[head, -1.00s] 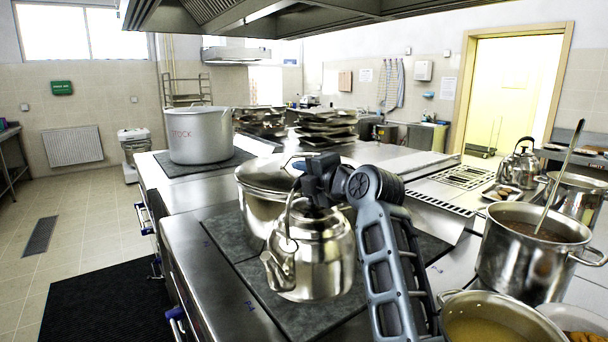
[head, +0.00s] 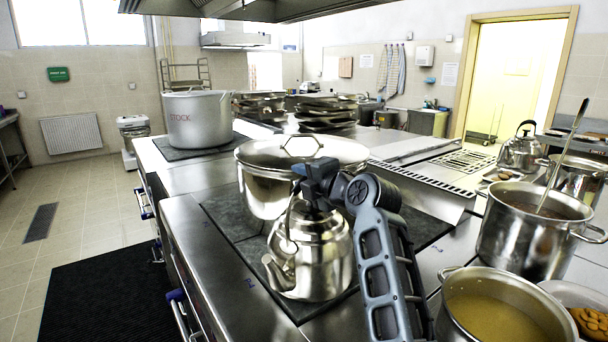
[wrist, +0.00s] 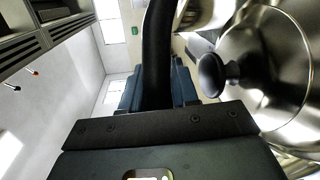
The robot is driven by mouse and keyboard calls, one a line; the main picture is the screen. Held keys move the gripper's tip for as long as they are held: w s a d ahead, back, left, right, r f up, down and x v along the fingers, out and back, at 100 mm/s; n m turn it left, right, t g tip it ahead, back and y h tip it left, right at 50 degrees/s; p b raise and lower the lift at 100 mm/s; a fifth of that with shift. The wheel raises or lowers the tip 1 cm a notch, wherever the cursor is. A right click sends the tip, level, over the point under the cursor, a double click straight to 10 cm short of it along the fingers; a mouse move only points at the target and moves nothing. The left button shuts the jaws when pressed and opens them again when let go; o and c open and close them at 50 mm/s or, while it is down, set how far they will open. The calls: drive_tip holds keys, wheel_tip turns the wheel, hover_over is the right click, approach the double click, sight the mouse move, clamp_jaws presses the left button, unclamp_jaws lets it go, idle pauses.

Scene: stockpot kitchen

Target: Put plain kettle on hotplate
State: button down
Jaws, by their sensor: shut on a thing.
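A shiny steel kettle (head: 312,262) with a spout at its lower left hangs upright from my gripper (head: 316,192). The gripper is shut on the kettle's top handle. In the head view the kettle is over the front part of the dark hotplate (head: 228,217); I cannot tell whether its base touches the plate. In the wrist view the black handle (wrist: 158,50) passes between the fingers, and the lid with its black knob (wrist: 212,75) is at the right. A second steel kettle (head: 520,150) with a dark handle stands at the far right.
A large lidded pot (head: 265,190) stands directly behind the held kettle. A stockpot marked STOCK (head: 198,120) is on another plate at the back left. An open pot (head: 525,245) and a soup pot (head: 505,310) stand at the right. A hood (head: 250,8) hangs above.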

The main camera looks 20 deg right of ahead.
drive_tip(key=shift+f+b, duration=0.3)
drive_tip(key=shift+b, duration=0.3)
idle(0.7)
drive_tip(key=c, duration=1.2)
unclamp_jaws()
drive_tip(key=o, duration=0.4)
drive_tip(key=shift+f, duration=0.5)
drive_tip(key=shift+r+b+v, duration=0.15)
drive_tip(key=shift+b+v, duration=0.2)
drive_tip(key=shift+v, duration=1.65)
drive_tip(key=shift+r+b+v, duration=0.15)
drive_tip(key=shift+b+v, duration=0.15)
drive_tip(key=shift+v, duration=1.7)
